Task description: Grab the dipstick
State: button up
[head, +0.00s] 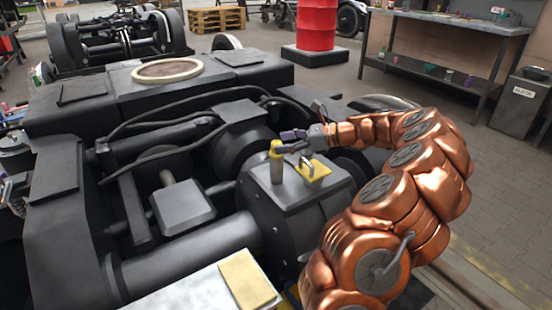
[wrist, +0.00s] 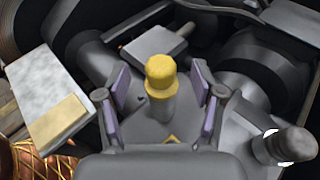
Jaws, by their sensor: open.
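The dipstick appears to be the yellow-capped piece (head: 277,149) standing upright from a grey tube on the dark gearbox housing (head: 300,200). In the wrist view its yellow cap (wrist: 162,72) is central, with the grey tube below it. My gripper (head: 287,142) is at the cap from the right in the head view. In the wrist view my gripper (wrist: 160,84) is open, with one purple-padded finger on each side of the cap and a visible gap on both sides. I cannot tell how deep the fingers reach along it.
A yellow plate with a grey upright part (head: 314,169) is right beside the tube. Black hoses (head: 165,112) and bogie beams surround the housing. A light board with a tan block (head: 247,280) lies in front. A red drum (head: 317,25) and workbench (head: 447,25) stand behind.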

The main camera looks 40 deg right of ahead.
jog(key=x, duration=0.2)
jog(key=shift+w+a+f+b, duration=0.15)
jog(key=shift+w+a+b, duration=0.1)
jog(key=shift+w+b, duration=0.05)
grip_shut()
dwell(0.4)
